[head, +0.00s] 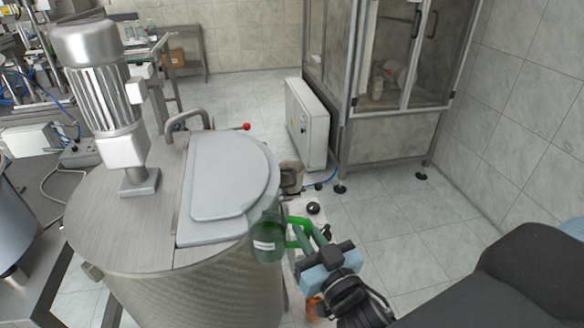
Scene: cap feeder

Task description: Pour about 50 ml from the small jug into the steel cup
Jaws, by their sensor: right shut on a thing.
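The small jug (268,243) is see-through green with a white label and a bright green handle. It appears in front of the right edge of the big steel tank. My right gripper (306,234) comes in from the lower right and is shut on the jug's handle. The jug looks about upright; its liquid level cannot be made out. A dull grey-brown rounded vessel (291,175) shows just beyond the tank's right edge, partly hidden; I cannot tell whether it is the steel cup. My left gripper is not in view.
The large steel tank (110,245) with a grey lid (232,180) and a motor (97,90) fills the left. A small black round thing (313,208) lies beyond the jug. A white cabinet (307,123) and a glazed enclosure (390,130) stand behind. Tiled floor (405,235) is clear at right.

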